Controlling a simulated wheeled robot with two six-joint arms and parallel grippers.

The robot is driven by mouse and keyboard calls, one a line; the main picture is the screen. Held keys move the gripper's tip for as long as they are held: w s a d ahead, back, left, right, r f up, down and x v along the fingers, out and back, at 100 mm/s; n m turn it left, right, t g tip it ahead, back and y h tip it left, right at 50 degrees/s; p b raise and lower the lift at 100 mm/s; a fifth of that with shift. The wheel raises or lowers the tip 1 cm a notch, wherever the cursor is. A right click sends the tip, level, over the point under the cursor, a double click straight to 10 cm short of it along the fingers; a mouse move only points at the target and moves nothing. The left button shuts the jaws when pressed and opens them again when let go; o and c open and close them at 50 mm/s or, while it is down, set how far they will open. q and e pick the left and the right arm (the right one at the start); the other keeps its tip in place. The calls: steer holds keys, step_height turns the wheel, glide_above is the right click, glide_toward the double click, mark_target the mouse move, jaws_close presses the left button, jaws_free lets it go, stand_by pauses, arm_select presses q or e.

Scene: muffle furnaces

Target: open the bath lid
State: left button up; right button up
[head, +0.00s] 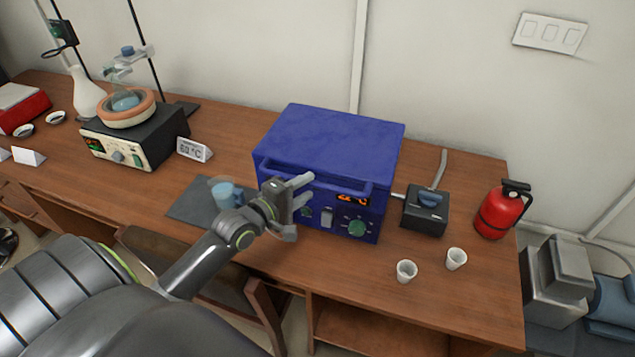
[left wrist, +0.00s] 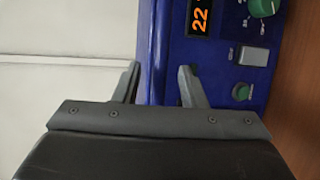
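The blue bath (head: 329,140) stands on the wooden bench with its blue lid (head: 335,128) flat and closed. A blue bar handle (head: 335,182) runs along the upper front edge. My left gripper (head: 298,206) is at the front of the bath, near the left part of the handle, with its fingers apart. In the left wrist view my gripper (left wrist: 160,85) has its fingers spread, with the blue handle (left wrist: 151,45) lined up between them. I cannot tell whether a finger touches it. My right gripper is in neither view.
A black box (head: 425,212) and a red fire extinguisher (head: 500,210) stand right of the bath. Two white cups (head: 406,271) are in front. A blue mug (head: 226,194) on a dark mat is left, near my arm. A hotplate (head: 135,138) stands further left.

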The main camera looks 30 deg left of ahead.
arm_select(q)
steer(key=shift+x, duration=2.45)
